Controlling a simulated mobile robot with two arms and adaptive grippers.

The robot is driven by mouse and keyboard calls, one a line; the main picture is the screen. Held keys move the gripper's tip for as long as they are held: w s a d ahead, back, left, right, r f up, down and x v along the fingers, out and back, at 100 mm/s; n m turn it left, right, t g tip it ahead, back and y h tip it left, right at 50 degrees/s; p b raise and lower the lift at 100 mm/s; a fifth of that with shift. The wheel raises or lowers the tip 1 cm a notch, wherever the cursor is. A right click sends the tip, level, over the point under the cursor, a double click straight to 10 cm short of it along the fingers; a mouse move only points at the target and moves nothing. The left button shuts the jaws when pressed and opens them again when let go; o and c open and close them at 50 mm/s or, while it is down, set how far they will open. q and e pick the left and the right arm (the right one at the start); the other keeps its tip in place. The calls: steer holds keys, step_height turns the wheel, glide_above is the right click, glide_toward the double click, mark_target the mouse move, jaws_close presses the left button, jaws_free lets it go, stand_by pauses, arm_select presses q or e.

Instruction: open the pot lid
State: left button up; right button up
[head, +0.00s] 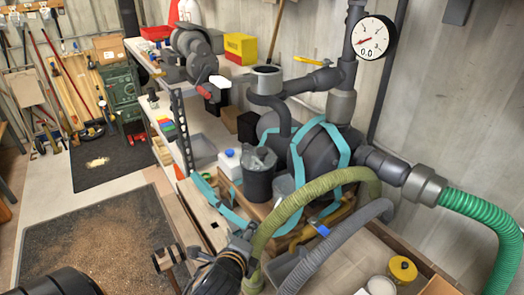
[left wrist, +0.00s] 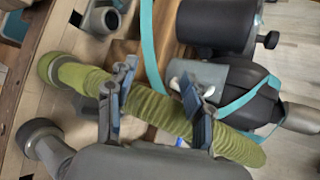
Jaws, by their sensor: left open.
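A dark cylindrical pot (head: 258,185) stands on the bench in the head view, with a grey, uneven cover (head: 259,159) on top that may be its lid. My left gripper (head: 243,240) is in front of and below the pot, beside the olive-green ribbed hose (head: 318,187). In the left wrist view my left gripper (left wrist: 157,103) has its two fingers well apart. The green hose (left wrist: 150,105) crosses the view between and behind them; contact cannot be told. The fingers hold nothing visible. My right gripper is not in view.
A dark tank with teal straps (head: 322,150) stands right of the pot. A grey hose (head: 335,245) runs beside the green one. A white bottle (head: 229,162) stands left of the pot. A pressure gauge (head: 369,38) is on the pipework above.

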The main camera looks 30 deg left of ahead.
arm_select(q)
steer(key=w+a+r+m+t+y, duration=0.1)
steer(key=w+a+r+m+t, duration=0.15)
steer(key=r+m, duration=0.25)
steer(key=m+t+y, duration=0.1)
steer(key=m+t, duration=0.2)
steer(key=m, duration=0.6)
glide_toward(261, 154)
steer(key=p+x, duration=0.3)
steer(key=x, duration=0.8)
steer(key=shift+w+a, duration=0.1)
steer(key=shift+w, duration=0.2)
steer(key=shift+c, duration=0.2)
jaws_close()
